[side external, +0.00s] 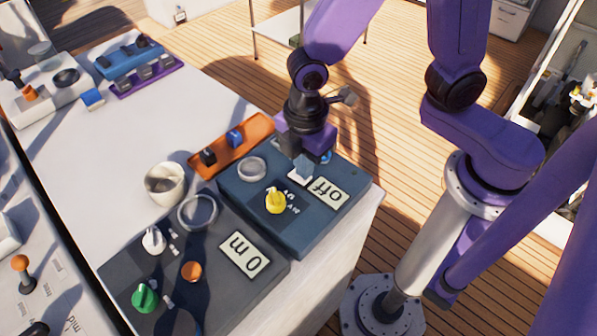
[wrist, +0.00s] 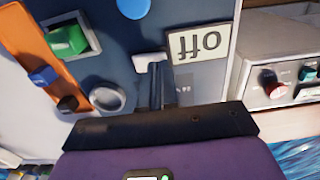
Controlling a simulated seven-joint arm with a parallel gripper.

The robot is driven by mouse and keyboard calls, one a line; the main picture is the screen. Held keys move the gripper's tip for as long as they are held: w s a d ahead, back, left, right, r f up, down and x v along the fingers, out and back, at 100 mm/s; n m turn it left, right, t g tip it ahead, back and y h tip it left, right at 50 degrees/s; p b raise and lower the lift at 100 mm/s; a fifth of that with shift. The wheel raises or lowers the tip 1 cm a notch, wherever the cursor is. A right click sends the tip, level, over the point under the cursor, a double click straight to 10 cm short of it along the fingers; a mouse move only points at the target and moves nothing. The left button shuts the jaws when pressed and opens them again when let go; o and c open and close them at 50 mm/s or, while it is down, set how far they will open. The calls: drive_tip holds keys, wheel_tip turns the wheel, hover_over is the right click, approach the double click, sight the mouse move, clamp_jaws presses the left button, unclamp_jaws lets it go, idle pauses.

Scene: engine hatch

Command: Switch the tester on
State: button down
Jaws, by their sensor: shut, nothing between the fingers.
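The tester seems to be the dark blue-grey box (side external: 262,219) at the table's near right corner; its display (side external: 321,192) reads "off". It carries a yellow knob (side external: 275,201), a clear ring (side external: 251,169) and a white switch-like part (side external: 298,179). In the wrist view the box's top (wrist: 205,85) shows the "off" display (wrist: 198,43), the white part (wrist: 147,62) and a round blue button (wrist: 133,7). My gripper (side external: 303,170) is shut and empty, pointing down at the white part. Its fingertips (wrist: 157,68) overlap that part's edge; I cannot tell whether they touch.
An orange tray (side external: 219,159) with blue and black pieces adjoins the box. A second dark panel (side external: 215,285), with display "0 m" and several knobs, stands in front. A white cup (side external: 165,184) stands behind it. The white table (side external: 150,125) has free room further back.

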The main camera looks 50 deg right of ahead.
drive_tip(key=shift+f, duration=0.7)
idle(0.4)
drive_tip(key=shift+r, duration=3.55)
drive_tip(key=s+d+r+m, duration=0.1)
drive_tip(key=s+d+m, duration=0.1)
drive_tip(key=s+d, duration=0.3)
drive_tip(key=s+d+r+m, duration=0.2)
drive_tip(key=s+d, duration=0.4)
drive_tip(key=d, duration=0.4)
drive_tip(key=shift+r+m, duration=0.3)
drive_tip(key=shift+m, duration=0.4)
